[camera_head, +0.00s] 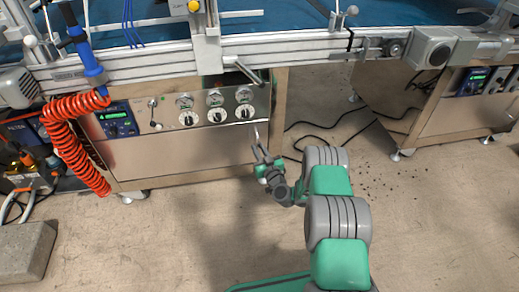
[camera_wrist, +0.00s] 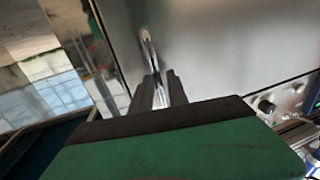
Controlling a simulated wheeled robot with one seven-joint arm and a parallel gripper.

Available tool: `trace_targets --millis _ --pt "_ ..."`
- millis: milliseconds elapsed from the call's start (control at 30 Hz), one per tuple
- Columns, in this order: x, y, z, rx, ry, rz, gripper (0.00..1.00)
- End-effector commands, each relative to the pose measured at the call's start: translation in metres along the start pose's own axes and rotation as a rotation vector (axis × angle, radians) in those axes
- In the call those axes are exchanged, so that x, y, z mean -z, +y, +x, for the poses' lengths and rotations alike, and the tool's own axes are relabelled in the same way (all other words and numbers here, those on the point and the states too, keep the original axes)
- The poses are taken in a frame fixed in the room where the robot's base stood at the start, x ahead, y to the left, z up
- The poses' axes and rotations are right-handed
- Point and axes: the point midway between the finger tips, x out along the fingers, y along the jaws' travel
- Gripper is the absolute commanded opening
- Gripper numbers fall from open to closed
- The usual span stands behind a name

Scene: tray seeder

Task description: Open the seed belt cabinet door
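The seed belt cabinet door (camera_head: 190,158) is the plain steel front below a row of dials, and it looks closed. Its steel face (camera_wrist: 225,50) also fills much of the wrist view. A slim metal handle (camera_head: 256,131) stands upright near the door's right edge. In the wrist view the handle (camera_wrist: 148,45) runs down toward my gripper (camera_wrist: 160,78). My gripper (camera_head: 259,148) is at the handle's lower part, its two dark fingers slightly apart with the bar's lower end between them. I cannot tell whether they grip it. My green gripper body hides what lies below.
A control strip with dials (camera_head: 215,98) runs above the door, under a steel rail (camera_head: 150,65). A red coiled hose (camera_head: 75,150) hangs at the left. A concrete block (camera_head: 22,250) lies at the lower left. The floor (camera_head: 190,225) before the door is clear.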

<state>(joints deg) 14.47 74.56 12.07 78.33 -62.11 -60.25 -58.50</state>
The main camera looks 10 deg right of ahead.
Motion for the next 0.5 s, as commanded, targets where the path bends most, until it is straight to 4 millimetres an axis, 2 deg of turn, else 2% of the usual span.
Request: trace_targets --millis 133,367,500 --pt "-0.0007 0.0009 0.0126 -0.002 0.0 -0.001 0.2" --pt "0.0001 0.0027 0.0133 -0.004 -0.001 0.001 0.2" --pt "0.0002 0.0032 0.0131 -0.005 -0.001 0.001 0.08"
